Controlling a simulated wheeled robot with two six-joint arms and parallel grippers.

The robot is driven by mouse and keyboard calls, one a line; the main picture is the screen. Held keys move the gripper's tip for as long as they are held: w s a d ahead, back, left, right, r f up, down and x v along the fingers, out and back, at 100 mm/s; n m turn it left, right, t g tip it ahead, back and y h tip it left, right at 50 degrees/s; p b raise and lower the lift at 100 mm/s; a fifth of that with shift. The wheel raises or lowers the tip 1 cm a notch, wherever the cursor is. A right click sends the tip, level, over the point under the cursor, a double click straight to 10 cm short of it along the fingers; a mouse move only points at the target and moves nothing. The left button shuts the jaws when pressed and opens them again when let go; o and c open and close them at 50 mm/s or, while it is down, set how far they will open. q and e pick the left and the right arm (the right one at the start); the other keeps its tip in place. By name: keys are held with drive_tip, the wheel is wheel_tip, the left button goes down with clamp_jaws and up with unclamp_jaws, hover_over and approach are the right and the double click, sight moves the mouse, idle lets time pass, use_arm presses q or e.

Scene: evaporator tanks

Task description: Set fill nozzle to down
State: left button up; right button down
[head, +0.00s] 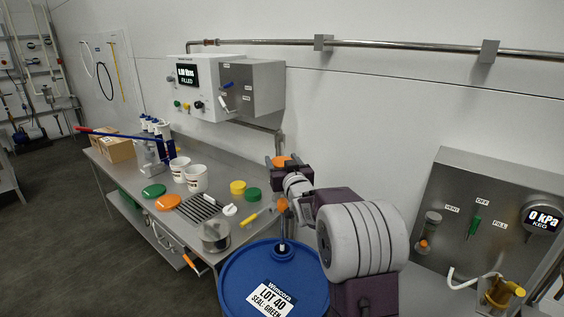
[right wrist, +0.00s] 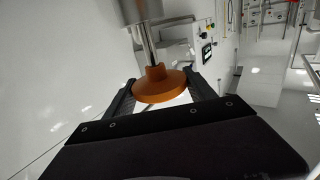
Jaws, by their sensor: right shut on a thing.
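An orange disc-shaped handle (head: 281,160) sits at the lower end of the metal pipe below the wall-mounted filling unit (head: 215,88); I take it to belong to the fill nozzle. In the right wrist view the orange handle (right wrist: 160,86) is between my fingers, with a metal rod rising from it to a grey cylinder. My right gripper (head: 282,165) is shut on this handle; it also shows in the right wrist view (right wrist: 160,92). My wrist hides part of the area below. I cannot tell the nozzle's exact position. My left gripper is not in view.
A blue drum (head: 240,278) stands in front of the steel table (head: 120,165). White tubs (head: 195,179), coloured lids (head: 168,202) and a metal pot (head: 215,236) are on the table. A steel control panel (head: 470,190) is at the right.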

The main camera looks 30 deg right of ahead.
wheel_tip(320, 180, down, 5)
drive_tip(key=b, duration=0.3)
drive_tip(key=shift+f, duration=0.2)
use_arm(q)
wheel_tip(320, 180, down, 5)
use_arm(e)
drive_tip(key=shift+f, duration=0.1)
drive_tip(key=shift+c, duration=1.5)
unclamp_jaws()
drive_tip(key=shift+s, duration=0.2)
use_arm(q)
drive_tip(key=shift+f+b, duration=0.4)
drive_tip(key=shift+b, duration=0.05)
use_arm(e)
drive_tip(key=v, duration=0.8)
drive_tip(key=shift+s, duration=0.4)
